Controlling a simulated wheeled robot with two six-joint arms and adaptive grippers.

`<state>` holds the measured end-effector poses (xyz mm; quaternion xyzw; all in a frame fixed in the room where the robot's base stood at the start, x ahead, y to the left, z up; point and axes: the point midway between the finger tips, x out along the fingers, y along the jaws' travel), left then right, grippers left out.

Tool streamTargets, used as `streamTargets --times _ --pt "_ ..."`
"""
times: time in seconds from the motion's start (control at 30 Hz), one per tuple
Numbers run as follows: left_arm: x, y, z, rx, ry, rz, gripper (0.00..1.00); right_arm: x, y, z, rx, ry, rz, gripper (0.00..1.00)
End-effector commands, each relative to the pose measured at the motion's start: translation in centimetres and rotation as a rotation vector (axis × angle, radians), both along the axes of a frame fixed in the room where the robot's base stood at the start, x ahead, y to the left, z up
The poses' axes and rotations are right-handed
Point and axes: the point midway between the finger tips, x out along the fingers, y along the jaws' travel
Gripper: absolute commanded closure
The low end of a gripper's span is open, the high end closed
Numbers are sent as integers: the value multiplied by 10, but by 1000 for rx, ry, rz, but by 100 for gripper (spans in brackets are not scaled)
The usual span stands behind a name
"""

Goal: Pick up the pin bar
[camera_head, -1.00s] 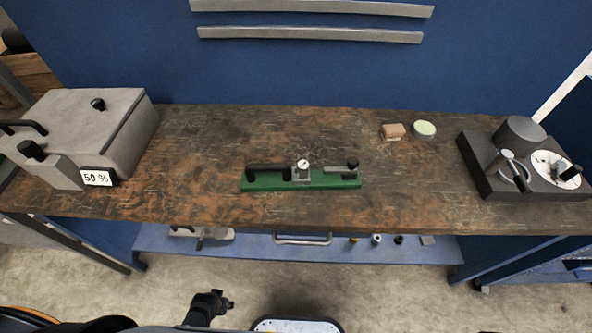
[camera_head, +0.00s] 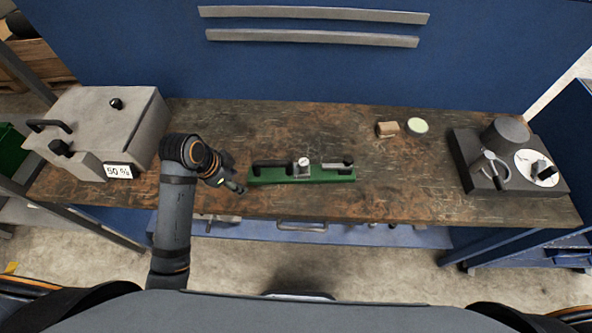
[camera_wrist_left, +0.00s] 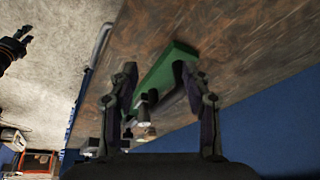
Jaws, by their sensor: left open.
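A green bar (camera_head: 300,175) lies on the bench. It carries a black handle on its left, a small round dial on a block in the middle, and a grey arm with a black knob on its right. I take it for the pin bar, but no label shows. My left gripper (camera_head: 238,187) is open and empty, low beside the bar's left end. In the left wrist view the green bar (camera_wrist_left: 165,70) shows between and beyond the spread fingers of my left gripper (camera_wrist_left: 158,70).
A grey box (camera_head: 105,120) marked 50 % stands at the left of the bench (camera_head: 400,190). A small brown block (camera_head: 387,129) and a pale round tin (camera_head: 417,126) lie behind the bar. A dark device (camera_head: 470,165) stands at the right. The bench centre is otherwise clear.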

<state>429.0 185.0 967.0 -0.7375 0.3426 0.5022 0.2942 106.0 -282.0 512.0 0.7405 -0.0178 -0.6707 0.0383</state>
Motion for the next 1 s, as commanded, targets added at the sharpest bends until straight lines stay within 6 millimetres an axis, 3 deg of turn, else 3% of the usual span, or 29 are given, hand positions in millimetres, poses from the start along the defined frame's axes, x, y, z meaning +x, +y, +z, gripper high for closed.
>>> streamTargets --times 0.03,0.2,0.37,0.47,0.73,1.0 --pt "15 -6 10 -6 -20 -95 51 0 0 0 0 0 0 60" --pt "49 -25 43 -19 -91 -431 51 0 0 0 0 0 0 60" --pt "59 -32 56 -23 -123 -564 51 0 1 0 1 0 0 60" --pt "60 -34 54 -24 -122 -567 51 0 2 0 2 0 -1 60" --pt "68 -49 15 -25 -120 -564 51 0 8 8 9 0 -3 60" --pt "72 -54 3 -24 -120 -563 51 0 7 13 8 0 -2 60"
